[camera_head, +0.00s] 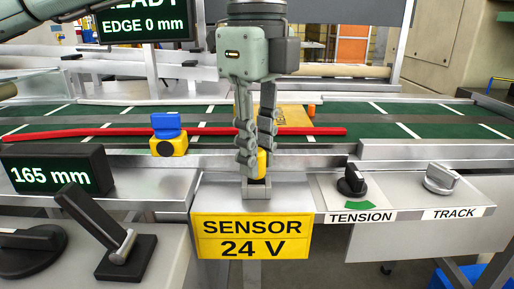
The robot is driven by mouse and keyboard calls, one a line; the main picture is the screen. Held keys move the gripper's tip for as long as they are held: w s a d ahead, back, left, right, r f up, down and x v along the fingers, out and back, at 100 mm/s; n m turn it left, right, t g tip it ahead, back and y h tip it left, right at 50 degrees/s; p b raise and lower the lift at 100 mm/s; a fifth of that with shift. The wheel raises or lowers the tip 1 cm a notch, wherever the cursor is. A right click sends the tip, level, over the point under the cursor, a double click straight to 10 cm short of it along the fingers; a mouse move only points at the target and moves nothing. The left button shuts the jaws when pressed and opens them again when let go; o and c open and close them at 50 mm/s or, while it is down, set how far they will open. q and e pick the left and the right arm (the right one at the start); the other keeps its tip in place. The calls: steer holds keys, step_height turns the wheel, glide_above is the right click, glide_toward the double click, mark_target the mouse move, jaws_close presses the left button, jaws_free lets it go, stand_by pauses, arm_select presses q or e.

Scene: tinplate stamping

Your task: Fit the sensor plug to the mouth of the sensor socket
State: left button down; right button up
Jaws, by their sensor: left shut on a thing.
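My left gripper (255,158) comes down from the top middle and is shut on a small yellow piece, which looks like the sensor plug (262,163). The fingers hide most of the plug. Directly below it, a small grey metal fitting, apparently the sensor socket (257,189), stands on the metal box with the yellow "SENSOR 24 V" label (253,237). The plug is over the fitting; I cannot tell whether they touch or are apart. My right gripper is not in view.
A blue-and-yellow block (168,135) sits left on the conveyor edge. A red strip (100,133) lies along the green belt (400,112). A black lever (95,222), a "165 mm" display (55,172), the tension knob (352,181) and track knob (442,179) flank the box.

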arm_select(q)
steer(key=shift+f, duration=0.35)
steer(key=c, duration=1.3)
jaws_free()
steer(key=shift+r, duration=0.15)
step_height(320, 180, up, 12)
steer(key=shift+f, duration=0.1)
